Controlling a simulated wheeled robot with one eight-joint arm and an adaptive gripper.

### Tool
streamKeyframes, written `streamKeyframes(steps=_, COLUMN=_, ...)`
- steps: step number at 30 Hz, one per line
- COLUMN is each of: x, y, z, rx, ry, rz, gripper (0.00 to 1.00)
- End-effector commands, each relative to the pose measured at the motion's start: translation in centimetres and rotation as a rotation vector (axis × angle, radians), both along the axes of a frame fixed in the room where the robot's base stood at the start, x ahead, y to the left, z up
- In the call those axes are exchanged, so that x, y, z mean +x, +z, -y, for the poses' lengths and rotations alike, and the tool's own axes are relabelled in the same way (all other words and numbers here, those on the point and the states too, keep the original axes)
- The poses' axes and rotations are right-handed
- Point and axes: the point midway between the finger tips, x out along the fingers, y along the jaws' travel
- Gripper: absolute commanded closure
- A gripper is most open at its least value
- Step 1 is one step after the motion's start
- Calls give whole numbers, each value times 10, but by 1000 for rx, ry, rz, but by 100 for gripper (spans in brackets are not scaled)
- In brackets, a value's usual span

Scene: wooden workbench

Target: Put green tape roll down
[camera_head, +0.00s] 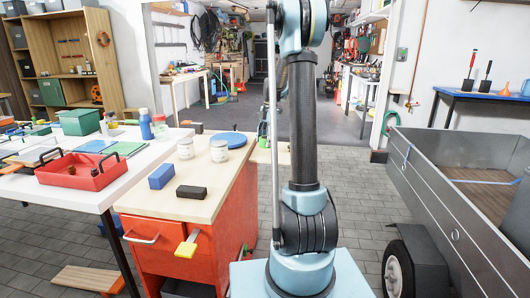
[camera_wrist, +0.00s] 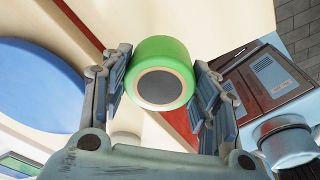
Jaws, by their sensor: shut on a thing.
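In the wrist view a green tape roll (camera_wrist: 163,48) sits between the two fingers of my gripper (camera_wrist: 161,74), with its round, dark-centred face toward the camera. The fingers are shut on its left and right sides. A light wooden bench top (camera_wrist: 190,20) shows behind it; I cannot tell the gap between roll and bench. In the head view my arm stands in front, and the gripper is largely hidden behind it near the bench's far right corner. The workbench top (camera_head: 190,207) sits on a red cabinet.
A white table with a red tray (camera_head: 82,178) is at left. A grey trailer (camera_head: 440,190) stands at right.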

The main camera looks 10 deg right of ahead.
Motion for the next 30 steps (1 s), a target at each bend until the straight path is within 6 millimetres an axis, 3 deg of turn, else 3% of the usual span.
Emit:
streamKeyframes(steps=7, x=0, y=-16, z=0, rx=0, ry=0, rz=0, gripper=70)
streamKeyframes(steps=15, x=0, y=-48, z=0, rx=0, ry=0, rz=0, gripper=70)
streamKeyframes(steps=24, x=0, y=-50, z=-1, rx=0, ry=0, rz=0, gripper=70)
streamKeyframes(steps=25, x=0, y=-50, z=-1, rx=0, ry=0, rz=0, gripper=43)
streamKeyframes(steps=27, x=0, y=-50, z=-1, rx=0, ry=0, rz=0, gripper=27)
streamKeyframes(steps=30, x=0, y=-50, z=-1, rx=0, ry=1, rz=0, gripper=25)
